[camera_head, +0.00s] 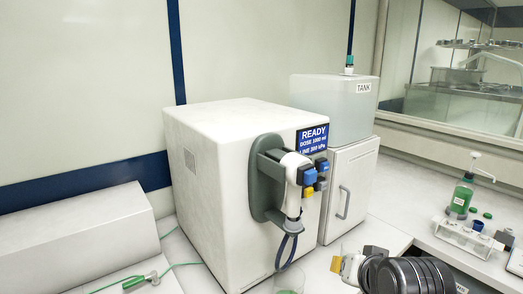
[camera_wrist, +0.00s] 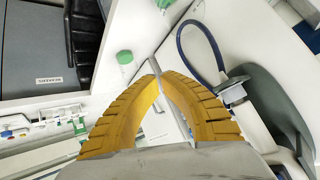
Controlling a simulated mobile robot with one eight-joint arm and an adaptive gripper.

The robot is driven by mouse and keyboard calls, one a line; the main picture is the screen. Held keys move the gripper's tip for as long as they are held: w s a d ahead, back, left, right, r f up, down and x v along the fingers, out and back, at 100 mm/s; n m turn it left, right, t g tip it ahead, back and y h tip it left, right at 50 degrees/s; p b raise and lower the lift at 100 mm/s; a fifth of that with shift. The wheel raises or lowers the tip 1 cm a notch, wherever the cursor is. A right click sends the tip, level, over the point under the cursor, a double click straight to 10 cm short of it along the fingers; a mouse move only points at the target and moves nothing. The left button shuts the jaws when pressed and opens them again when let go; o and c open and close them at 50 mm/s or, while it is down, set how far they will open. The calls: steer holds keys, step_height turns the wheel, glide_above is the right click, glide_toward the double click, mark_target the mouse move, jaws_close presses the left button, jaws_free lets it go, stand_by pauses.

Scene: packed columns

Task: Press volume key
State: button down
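The white dispenser machine (camera_head: 215,160) stands on the counter with a blue screen (camera_head: 312,139) reading READY, DOSE 1000 ml, LINE 300 kPa. A white dispensing head (camera_head: 293,200) sits in a grey bracket (camera_head: 265,180) on its front. Beside the head are small keys: a blue key (camera_head: 309,176), a yellow key (camera_head: 308,192) and others in blue and dark grey. I cannot read which is the volume key. My gripper (camera_head: 345,266) is low and to the right of the keys, apart from them. In the wrist view its yellow fingers (camera_wrist: 156,76) meet or nearly meet at the tips, holding nothing visible.
A clear beaker (camera_head: 289,281) stands below the dispensing head, with a dark looped hose (camera_head: 286,250) above it. A tank (camera_head: 335,105) stands on a white cabinet (camera_head: 350,185) behind. A bottle rack (camera_head: 466,238) is at the right. A green nozzle (camera_head: 135,282) lies at left.

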steer(key=s+f+n+g+b, duration=0.2)
steer(key=s+f, duration=0.4)
steer(key=s, duration=0.4)
steer(key=shift+s+d+f+n+g+h, duration=0.3)
steer(key=shift+s+n+g, duration=0.1)
steer(key=shift+n, duration=0.4)
steer(key=shift+w, duration=0.1)
steer(key=w+a+r+m+t+y+p, duration=0.1)
steer(key=w+r+m+y+p, duration=0.2)
steer(key=w, duration=0.5)
steer(key=w+a+r+m+t+y+p, duration=0.1)
steer(key=w+a+r+m+y, duration=0.1)
steer(key=w+r+m+y, duration=0.35)
steer(key=w+d+r+m+t+y+p, duration=0.2)
steer(key=w+d+r+t, duration=0.3)
steer(key=w+d+r, duration=0.3)
steer(key=shift+w+d+t+p, duration=0.3)
steer(key=shift+w+d, duration=0.25)
steer(key=shift+d, duration=0.05)
